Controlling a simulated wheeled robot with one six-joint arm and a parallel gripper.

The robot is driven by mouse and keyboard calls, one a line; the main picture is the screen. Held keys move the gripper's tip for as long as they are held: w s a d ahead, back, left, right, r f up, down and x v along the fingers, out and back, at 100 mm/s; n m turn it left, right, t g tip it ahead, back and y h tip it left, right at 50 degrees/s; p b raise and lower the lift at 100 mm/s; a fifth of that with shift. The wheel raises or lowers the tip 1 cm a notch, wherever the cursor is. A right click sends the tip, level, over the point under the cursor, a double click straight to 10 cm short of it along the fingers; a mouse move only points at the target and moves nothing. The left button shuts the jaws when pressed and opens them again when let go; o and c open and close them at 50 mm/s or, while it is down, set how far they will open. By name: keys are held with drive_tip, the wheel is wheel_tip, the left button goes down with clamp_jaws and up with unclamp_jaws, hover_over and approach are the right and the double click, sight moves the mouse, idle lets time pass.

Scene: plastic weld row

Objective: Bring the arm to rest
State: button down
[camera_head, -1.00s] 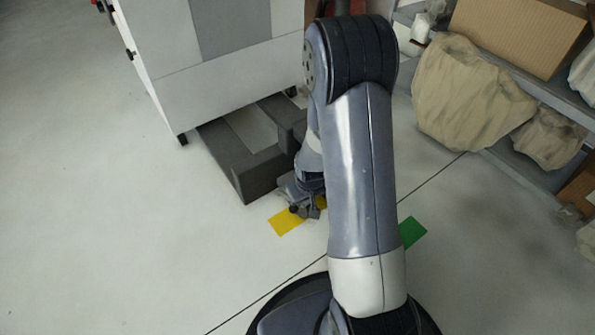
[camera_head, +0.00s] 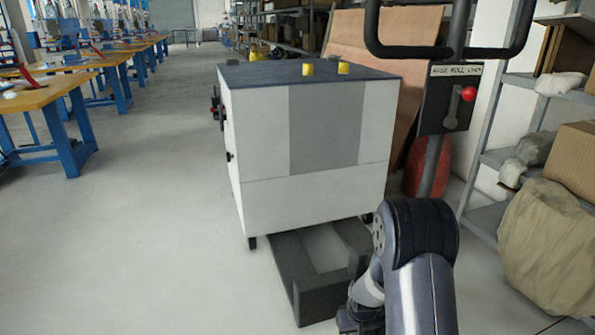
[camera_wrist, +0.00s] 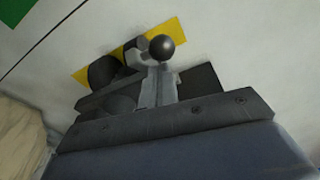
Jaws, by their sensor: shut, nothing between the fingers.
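My arm (camera_head: 425,290) stands folded at the lower right of the head view, in front of the grey floor frame. My gripper (camera_wrist: 148,62) shows in the wrist view, shut with nothing in it, above the pale floor. A yellow floor patch (camera_wrist: 172,32) lies behind its fingertips in that view. In the head view only part of the wrist shows at the bottom edge, and the fingertips are out of frame.
A white cabinet (camera_head: 265,130) stands over the dark grey floor frame (camera_head: 310,301). A lever post (camera_head: 445,110) and a shelf with a beige sack (camera_head: 550,250) are at the right. Blue-legged workbenches (camera_head: 68,135) line the left. The floor (camera_head: 150,240) between is clear.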

drive_tip(key=shift+s+f, duration=0.2)
